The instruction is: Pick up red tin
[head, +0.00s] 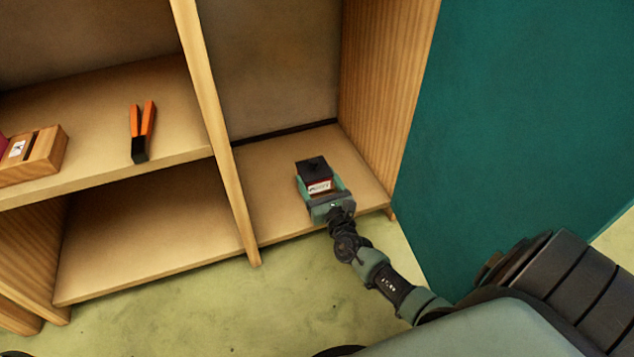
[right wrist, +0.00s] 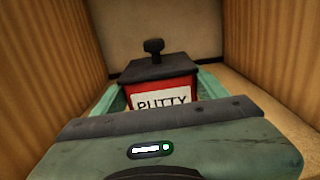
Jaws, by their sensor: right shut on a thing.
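The red tin (head: 319,185) stands upright in the right-hand lower compartment of the shelf unit in the head view. It has a black lid with a knob and a white label. In the right wrist view the red tin (right wrist: 163,92) shows its label reading "PUTTY". My right gripper (head: 320,186) is shut on the tin, with a green finger on each side of it. The gripper body (right wrist: 165,140) hides the tin's lower part in the wrist view. I cannot tell whether the tin's base touches the shelf board. My left gripper is not in view.
Orange-handled pliers (head: 142,132) lie on the left shelf, with a wooden box (head: 33,156) at its left end. A wooden divider (head: 216,130) and a side wall (head: 384,100) flank the tin's compartment. The lower left compartment (head: 150,240) is empty.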

